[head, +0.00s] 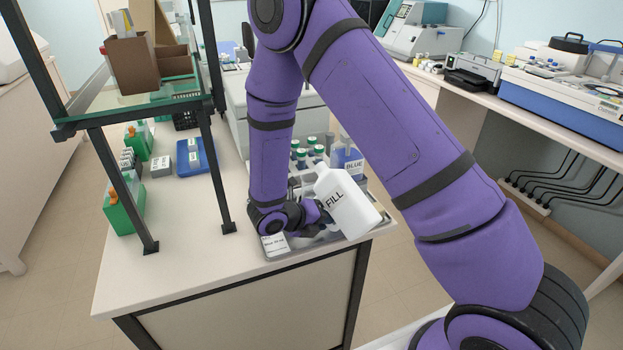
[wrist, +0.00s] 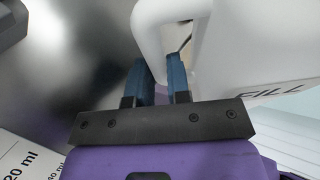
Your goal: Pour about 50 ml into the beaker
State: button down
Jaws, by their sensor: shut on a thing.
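A white bottle (head: 347,205) labelled FILL is tilted in the head view, its neck toward the upper left. My gripper (head: 313,212) is at its left side. In the wrist view my gripper (wrist: 161,80) has its two blue fingers around the handle of the white bottle (wrist: 245,45), shut on it. The beaker cannot be made out; the arm and bottle cover part of the tray. A blue-labelled bottle (head: 345,158) reading BLUE stands behind the FILL bottle. Whether liquid is flowing cannot be told.
A metal tray (head: 335,237) lies under the gripper at the bench corner. Several green-capped bottles (head: 303,155) stand behind it. A printed card (head: 274,245) lies at the front left of the tray. A dark-framed shelf (head: 140,117) stands at left. The front left bench top is clear.

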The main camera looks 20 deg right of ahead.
jog(key=shift+w+a+r+m+t+y, duration=0.15)
jog(key=shift+w+a+r+m+t, duration=0.1)
jog(key=shift+w+r+m+t, duration=0.55)
jog(key=shift+w+a+r+m+t+y, duration=0.2)
jog(key=shift+w+r+t, duration=0.3)
jog(key=shift+w+r, duration=0.6)
jog(key=shift+w+a+r+m+t, duration=0.2)
jog(key=shift+w+r+m+t, duration=0.2)
jog(key=shift+w+r+t, duration=0.1)
jog(key=shift+w+f+m+t, duration=0.25)
jog(key=shift+m+t, duration=0.15)
jog(key=shift+t, duration=0.1)
jog(key=shift+w+a+r, duration=0.1)
jog(key=shift+w+a+r+m+t+b, duration=0.15)
jog(key=shift+w+r+m+t, duration=0.25)
jog(key=shift+r+m+t, duration=0.5)
jog(key=shift+w+a+r+m+t+b, duration=0.15)
jog(key=shift+w+r+m+t, duration=0.25)
jog(key=shift+r+m+t, duration=0.4)
jog(key=shift+d+f, duration=0.1)
jog(key=shift+f, duration=0.05)
